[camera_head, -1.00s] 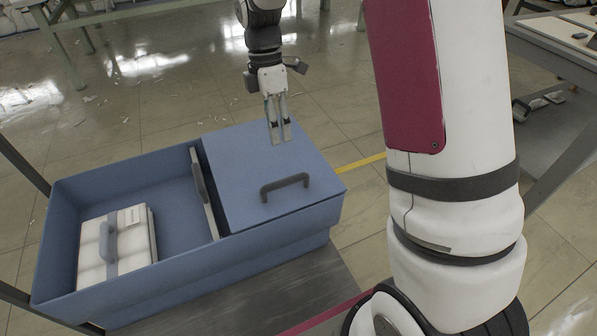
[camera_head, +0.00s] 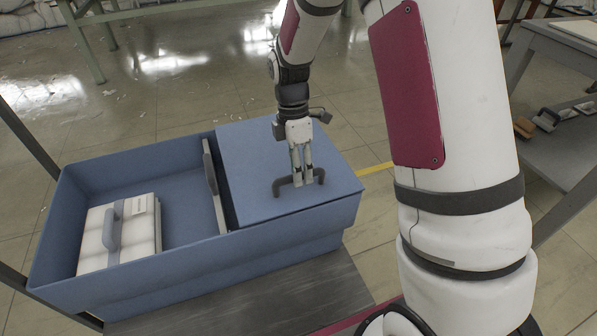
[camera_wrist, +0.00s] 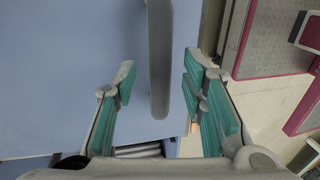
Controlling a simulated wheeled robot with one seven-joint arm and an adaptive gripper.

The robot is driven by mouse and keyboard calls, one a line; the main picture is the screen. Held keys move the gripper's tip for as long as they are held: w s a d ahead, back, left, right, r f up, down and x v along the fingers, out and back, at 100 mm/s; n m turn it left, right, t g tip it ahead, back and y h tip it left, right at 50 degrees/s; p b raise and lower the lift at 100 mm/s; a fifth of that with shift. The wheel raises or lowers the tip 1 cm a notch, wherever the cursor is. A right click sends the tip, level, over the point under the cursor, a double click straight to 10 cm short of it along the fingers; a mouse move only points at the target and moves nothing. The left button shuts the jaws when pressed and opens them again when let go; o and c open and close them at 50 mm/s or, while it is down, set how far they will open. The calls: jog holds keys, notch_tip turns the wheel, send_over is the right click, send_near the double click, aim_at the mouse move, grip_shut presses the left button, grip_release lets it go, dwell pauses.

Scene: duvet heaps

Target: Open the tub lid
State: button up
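The blue tub (camera_head: 130,283) stands low in front of me. Its flat blue lid (camera_head: 265,155) covers the right compartment and lies closed. A dark arched handle (camera_head: 319,175) sits on the lid near its front edge. My gripper (camera_head: 303,183) points down at the handle, with its fingertips at the handle's height in the head view. In the wrist view the gripper (camera_wrist: 160,95) is open, with its teal-padded fingers on either side of the grey handle (camera_wrist: 160,60). Gaps show between the handle and both fingers. Whether the fingertips reach below the bar is unclear.
The left compartment is open and holds a white folded bundle (camera_head: 143,235) with a bluish-grey strap. A table (camera_head: 560,60) is at the right. The floor behind the tub is mostly clear.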

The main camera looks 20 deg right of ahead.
jog(key=shift+f, duration=0.1)
grip_shut()
